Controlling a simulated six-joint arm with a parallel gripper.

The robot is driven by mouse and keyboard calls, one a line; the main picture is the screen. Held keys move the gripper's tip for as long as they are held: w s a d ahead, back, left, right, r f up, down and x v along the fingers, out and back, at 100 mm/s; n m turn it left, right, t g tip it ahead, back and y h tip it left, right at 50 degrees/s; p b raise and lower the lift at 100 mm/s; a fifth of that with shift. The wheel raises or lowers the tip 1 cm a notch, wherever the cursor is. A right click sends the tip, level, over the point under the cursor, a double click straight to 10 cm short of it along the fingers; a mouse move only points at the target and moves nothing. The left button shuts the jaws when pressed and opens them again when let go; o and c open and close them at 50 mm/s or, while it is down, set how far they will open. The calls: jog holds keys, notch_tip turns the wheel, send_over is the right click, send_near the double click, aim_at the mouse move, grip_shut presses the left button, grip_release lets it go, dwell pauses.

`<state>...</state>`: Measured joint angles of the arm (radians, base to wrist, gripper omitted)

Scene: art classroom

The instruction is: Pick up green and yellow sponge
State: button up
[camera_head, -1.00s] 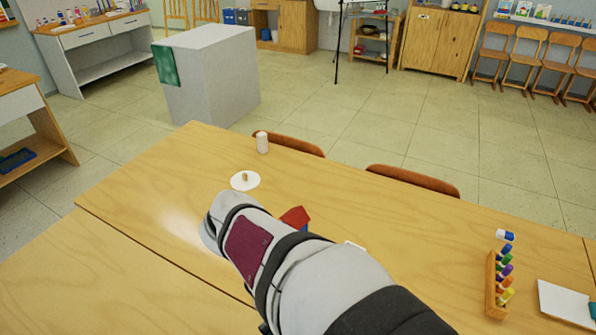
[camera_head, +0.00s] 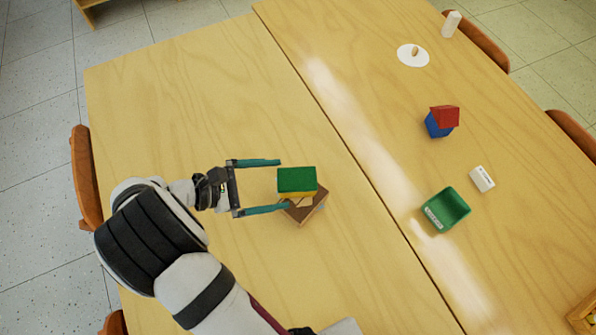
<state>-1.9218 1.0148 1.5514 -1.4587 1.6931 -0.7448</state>
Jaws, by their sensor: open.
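The green and yellow sponge (camera_head: 297,180) sits on top of a brown block-like object (camera_head: 310,210) on the wooden table, green side up with a yellow band below. My gripper (camera_head: 267,186) is open, to the left of the sponge. Its two teal fingers point right, one toward the far side of the sponge and one toward the near side. The near fingertip reaches the brown object in the picture; I cannot tell whether it touches. Nothing is between the fingers.
Two wooden tables meet along a dark seam. On the right one are a green tray (camera_head: 462,208), a white block (camera_head: 482,179), a red and blue block (camera_head: 442,121), a white disc (camera_head: 404,56) and a white cylinder (camera_head: 452,24). The table (camera_head: 190,100) beyond my gripper is clear.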

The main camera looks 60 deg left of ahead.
jog(key=x, duration=0.4)
jog(key=shift+w, duration=0.3)
jog(key=c, duration=1.2)
jog(key=shift+a+r, duration=0.1)
jog(key=shift+r, duration=0.2)
grip_shut()
jog(key=r, duration=0.4)
jog(key=shift+w+d, duration=0.2)
jog(key=shift+d, duration=0.05)
jog(key=w+d+r, duration=0.6)
jog(key=w+d, duration=0.1)
jog(key=w, duration=0.1)
jog(key=n+y, duration=0.3)
jog(key=n, duration=0.1)
send_over(292, 180)
jog(key=d, duration=0.4)
jog(key=f, duration=0.2)
jog(key=shift+g, duration=0.3)
jog(key=f, duration=0.8)
jog(key=shift+s+a+f, duration=0.1)
jog(key=shift+s+a, duration=0.15)
jog(key=shift+a, duration=0.1)
